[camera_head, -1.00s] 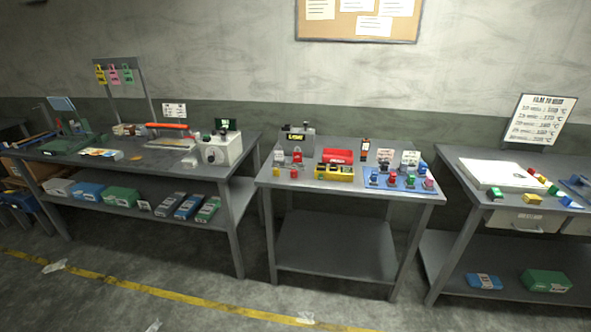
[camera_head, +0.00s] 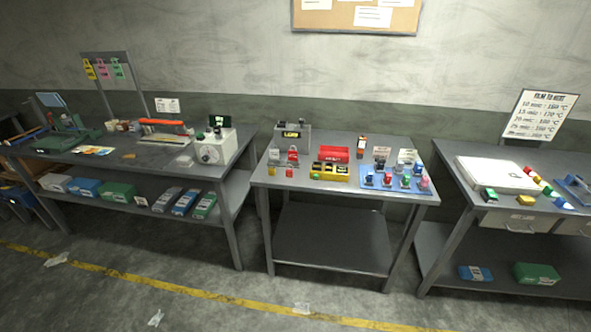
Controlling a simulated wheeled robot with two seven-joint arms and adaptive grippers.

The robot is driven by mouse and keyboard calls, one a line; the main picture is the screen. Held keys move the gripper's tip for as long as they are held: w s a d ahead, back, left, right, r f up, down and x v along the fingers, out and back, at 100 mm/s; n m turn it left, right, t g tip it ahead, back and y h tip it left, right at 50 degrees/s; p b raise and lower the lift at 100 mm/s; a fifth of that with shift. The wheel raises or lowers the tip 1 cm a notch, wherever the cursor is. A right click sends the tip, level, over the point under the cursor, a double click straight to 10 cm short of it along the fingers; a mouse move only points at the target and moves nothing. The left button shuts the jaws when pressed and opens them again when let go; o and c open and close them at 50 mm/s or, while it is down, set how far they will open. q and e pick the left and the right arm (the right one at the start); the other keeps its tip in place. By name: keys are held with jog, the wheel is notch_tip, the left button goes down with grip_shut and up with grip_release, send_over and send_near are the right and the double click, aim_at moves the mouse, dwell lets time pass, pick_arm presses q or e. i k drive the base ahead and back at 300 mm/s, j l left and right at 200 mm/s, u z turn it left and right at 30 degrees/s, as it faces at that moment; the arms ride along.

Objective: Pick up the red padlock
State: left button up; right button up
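A small red padlock (camera_head: 292,156) stands on the middle table (camera_head: 270,182), towards its left side, in front of a grey box with a dark display (camera_head: 291,138). A small white item stands just left of it. Neither of my grippers shows in the head view, so nothing is seen touching the padlock.
On the same table are a red box (camera_head: 334,154), a yellow tray (camera_head: 329,171) and a blue mat (camera_head: 372,184) with several small coloured items. A left bench (camera_head: 100,170) and a right table (camera_head: 478,210) flank it, with narrow gaps. Open floor (camera_head: 200,280) lies in front.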

aim_at(289, 172)
jog(key=i+z, duration=0.35)
jog(key=i, duration=0.15)
jog(key=i+z, duration=0.3)
jog(key=i, duration=0.2)
